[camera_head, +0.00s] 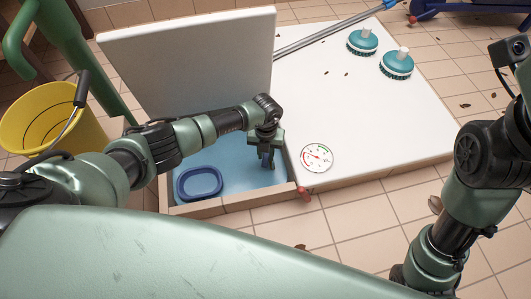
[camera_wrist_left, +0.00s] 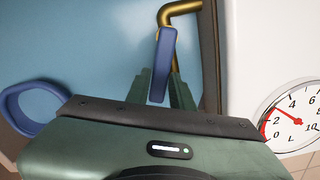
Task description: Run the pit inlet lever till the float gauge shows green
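My left gripper (camera_head: 267,160) reaches down into the open pit (camera_head: 235,205) beside its right wall. In the left wrist view its two green fingers (camera_wrist_left: 163,85) stand close on either side of a blue lever handle (camera_wrist_left: 160,60) on a bent brass pipe (camera_wrist_left: 180,8), and appear shut on it. The arm hides the lever in the head view. The round float gauge (camera_head: 317,157) lies on the white surface right of the pit; it also shows in the left wrist view (camera_wrist_left: 295,118). Its red needle points up-left, between 2 and 4. My right gripper is out of view.
A blue oval ring (camera_head: 200,183) lies in the pit's left part. The raised white lid (camera_head: 190,65) stands behind it. Two teal brushes (camera_head: 362,41) (camera_head: 397,63) and a pole (camera_head: 325,33) lie on the white top (camera_head: 400,120). A yellow bucket (camera_head: 45,120) stands left.

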